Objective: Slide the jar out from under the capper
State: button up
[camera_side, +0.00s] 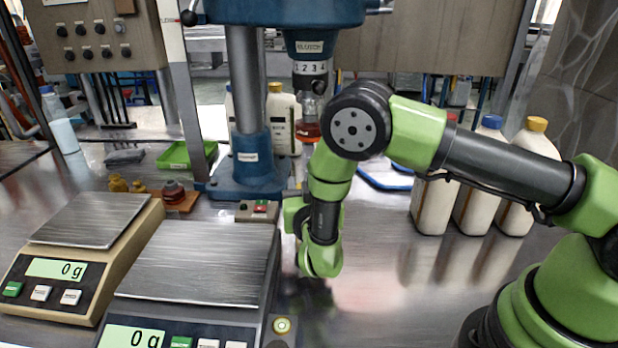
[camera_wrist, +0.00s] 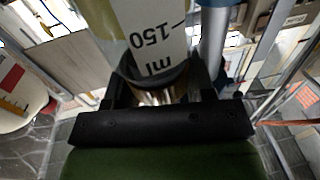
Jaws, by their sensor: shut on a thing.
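The jar (camera_wrist: 145,35) fills the upper middle of the wrist view, a clear, pale-walled vessel with a "150 ml" mark seen upside down. My gripper (camera_wrist: 160,88) is shut on it, with one black finger on each side of its dark-ringed end. In the side view, the blue capper (camera_side: 253,165) stands behind my wrist, its spindle and orange-red head (camera_side: 307,131) pointing down just left of my arm. My wrist hides the jar and my fingers there, so I cannot tell whether the jar touches the head.
Two scales, a beige one (camera_side: 92,220) and a grey one (camera_side: 195,263), stand at the left front, both reading 0 g. Several capped bottles (camera_side: 475,205) stand at the right behind my arm. A green tray (camera_side: 187,154) lies left of the capper.

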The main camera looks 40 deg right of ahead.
jog(key=v, duration=0.6)
jog(key=shift+a, duration=0.6)
jog(key=o, duration=1.1)
jog(key=shift+c, duration=0.2)
jog(key=shift+r, duration=0.1)
notch_tip(320, 180, up, 10)
